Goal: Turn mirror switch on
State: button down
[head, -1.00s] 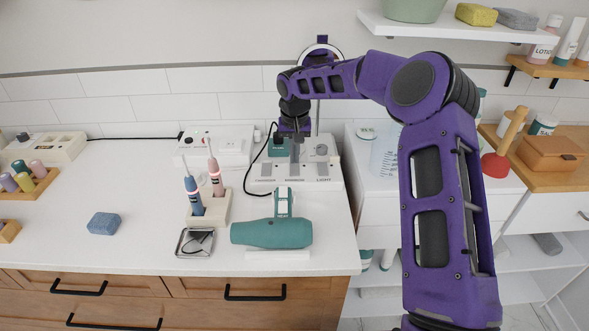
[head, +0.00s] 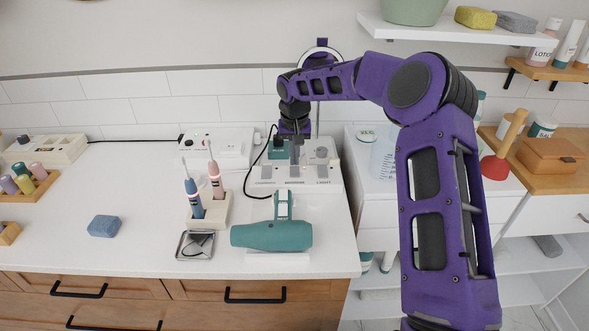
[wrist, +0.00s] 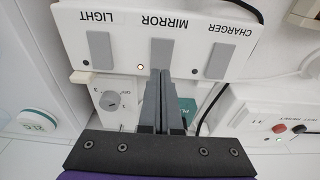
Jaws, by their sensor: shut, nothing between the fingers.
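The white switch panel (head: 330,180) stands on the counter near the wall, with three grey switches labelled charger, mirror and light. In the wrist view the panel appears upside down, with the mirror switch (wrist: 161,54) between the light switch (wrist: 100,47) and the charger switch (wrist: 220,61). A small lamp (wrist: 139,68) beside the mirror switch glows; the lamps by the other two look dark. My gripper (wrist: 160,74) is shut and empty, its fingertips at the lower edge of the mirror switch. I cannot tell whether they touch it.
A dial (wrist: 113,101) and a teal block (head: 278,150) sit behind the switches. A black cable (head: 254,172) curves along the panel's left side. A teal hair dryer (head: 272,236) and a toothbrush holder (head: 209,212) stand in front. The counter's left middle is mostly clear.

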aim_at(295, 169)
jog(key=shift+r+p, duration=1.5)
jog(key=shift+r, duration=1.4)
